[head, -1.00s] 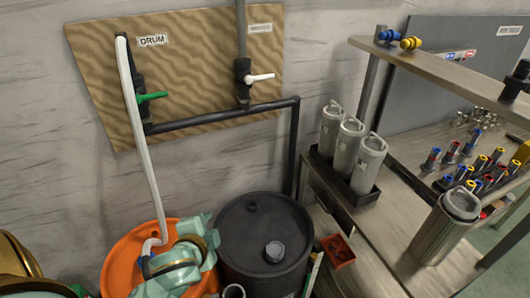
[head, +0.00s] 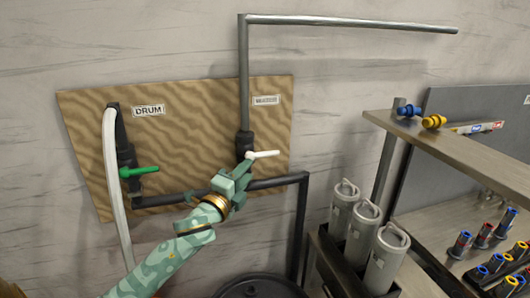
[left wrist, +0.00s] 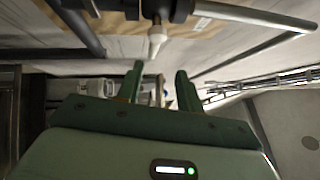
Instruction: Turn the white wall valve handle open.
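The white valve handle (head: 263,154) sticks out to the right from a black valve body (head: 244,144) on the grey vertical pipe. In the left wrist view the white handle (left wrist: 157,42) points toward my left gripper (left wrist: 160,75), whose two green fingers are apart. The handle's tip is just ahead of the gap between the fingers; nothing is visibly held. In the head view my left gripper (head: 242,172) is just below and left of the handle; contact cannot be told. My right gripper is not in view.
A green valve handle (head: 140,172) and white hose (head: 115,190) are left on the wooden wall panel (head: 190,100). A dark pipe (head: 275,183) runs just below the white handle. Grey canisters (head: 362,235) and a shelf (head: 455,145) stand at right.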

